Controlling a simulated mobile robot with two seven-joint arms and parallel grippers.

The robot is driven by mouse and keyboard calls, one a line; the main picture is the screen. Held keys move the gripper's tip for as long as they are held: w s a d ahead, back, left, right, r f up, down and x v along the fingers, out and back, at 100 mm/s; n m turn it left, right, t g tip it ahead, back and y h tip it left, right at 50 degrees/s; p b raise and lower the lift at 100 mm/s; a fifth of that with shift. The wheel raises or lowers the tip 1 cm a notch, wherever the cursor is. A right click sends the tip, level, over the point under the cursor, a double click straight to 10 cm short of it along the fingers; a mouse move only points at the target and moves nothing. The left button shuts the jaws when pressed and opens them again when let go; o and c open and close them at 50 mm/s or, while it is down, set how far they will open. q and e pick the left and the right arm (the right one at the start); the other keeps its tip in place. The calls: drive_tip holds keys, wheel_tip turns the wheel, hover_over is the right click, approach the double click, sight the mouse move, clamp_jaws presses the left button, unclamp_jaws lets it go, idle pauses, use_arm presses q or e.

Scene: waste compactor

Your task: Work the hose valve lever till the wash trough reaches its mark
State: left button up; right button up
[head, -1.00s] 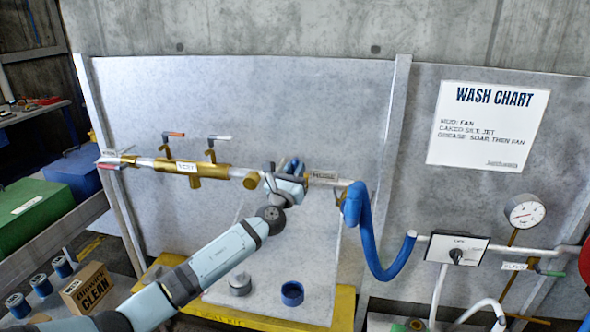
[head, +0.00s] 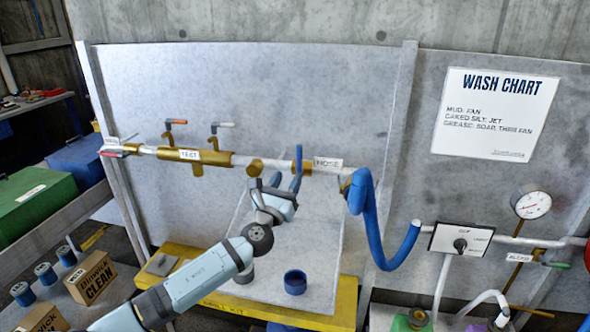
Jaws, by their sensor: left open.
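The blue hose valve lever (head: 298,160) stands about upright on the pipe, just left of the HOSE label (head: 328,162). My left gripper (head: 275,184) is open just below and left of the lever, with its fingers pointing up towards the pipe. I cannot tell whether a finger touches the lever. The blue hose (head: 366,205) hangs from the pipe's right part. A pale sheet-like area (head: 318,235) lies below the pipe; I cannot tell if it is the wash trough, and I see no level mark. My right gripper is out of view.
The brass TEST fitting (head: 190,156) with two levers is left on the pipe. A blue cup (head: 295,282) stands below the gripper. A yellow platform edge (head: 335,318), a switch box (head: 461,240) and a gauge (head: 533,204) are nearby. A wash chart (head: 495,113) hangs at right.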

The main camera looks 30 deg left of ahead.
use_arm(q)
drive_tip(key=v, duration=0.5)
drive_tip(key=shift+b, duration=0.4)
